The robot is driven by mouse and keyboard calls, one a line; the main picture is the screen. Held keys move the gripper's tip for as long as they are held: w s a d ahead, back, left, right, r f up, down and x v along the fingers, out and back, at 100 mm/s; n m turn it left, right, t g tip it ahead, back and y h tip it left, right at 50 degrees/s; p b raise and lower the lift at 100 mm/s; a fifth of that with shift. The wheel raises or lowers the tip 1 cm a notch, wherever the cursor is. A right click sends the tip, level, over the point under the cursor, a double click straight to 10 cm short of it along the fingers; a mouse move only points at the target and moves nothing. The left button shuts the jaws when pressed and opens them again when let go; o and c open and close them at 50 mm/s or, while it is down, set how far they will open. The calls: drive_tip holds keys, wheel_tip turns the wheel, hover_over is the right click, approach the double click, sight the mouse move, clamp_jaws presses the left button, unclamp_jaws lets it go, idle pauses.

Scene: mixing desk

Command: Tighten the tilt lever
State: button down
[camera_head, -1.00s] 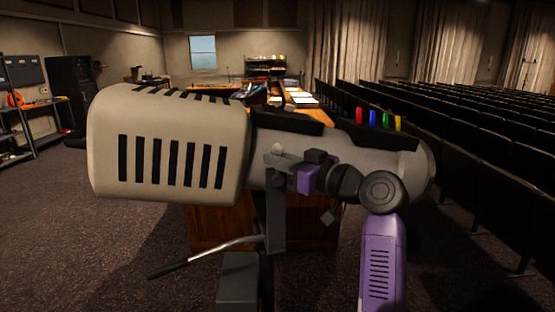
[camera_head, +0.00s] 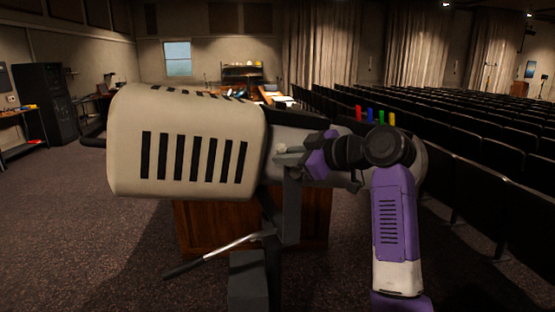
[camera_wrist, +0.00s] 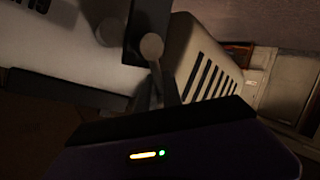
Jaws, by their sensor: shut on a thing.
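A followspot lamp with a beige slotted housing (camera_head: 190,145) and grey barrel stands on a dark yoke and stand (camera_head: 290,205). The tilt lever (camera_head: 281,149) is a small pale lever with a round knob at the yoke's top, at the barrel's near side. My gripper (camera_head: 296,158) comes from the right and is shut on the lever. In the wrist view the lever's round knob (camera_wrist: 152,46) stands out past my gripper's dark front edge. My fingertips are mostly hidden there, so the exact hold is unclear.
A handle with a dark grip (camera_head: 188,269) slopes down left from the stand. A wooden desk (camera_head: 205,225) is behind it. Rows of dark seats (camera_head: 450,145) fill the right. Coloured tabs (camera_head: 375,116) stick up above the barrel. Carpet is open at left.

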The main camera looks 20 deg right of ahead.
drive_tip(key=shift+a+f+n+g+h, duration=0.1)
drive_tip(key=shift+a+n+g+h, duration=0.5)
drive_tip(key=shift+n+h, duration=0.25)
drive_tip(key=shift+w+a+f+n+g+h, duration=0.1)
drive_tip(key=shift+a+f+n+g+h, duration=0.25)
drive_tip(key=shift+f+n+h, duration=0.55)
drive_tip(key=shift+w+a+f+n+g+h, duration=0.15)
drive_tip(key=shift+a+f+n+h, duration=0.4)
drive_tip(key=shift+n+h, duration=0.6)
drive_tip(key=shift+s+f, duration=0.1)
drive_tip(key=shift+f, duration=0.05)
drive_tip(key=c, duration=1.5)
unclamp_jaws()
drive_tip(key=shift+d, duration=0.1)
drive_tip(key=shift+s, duration=0.1)
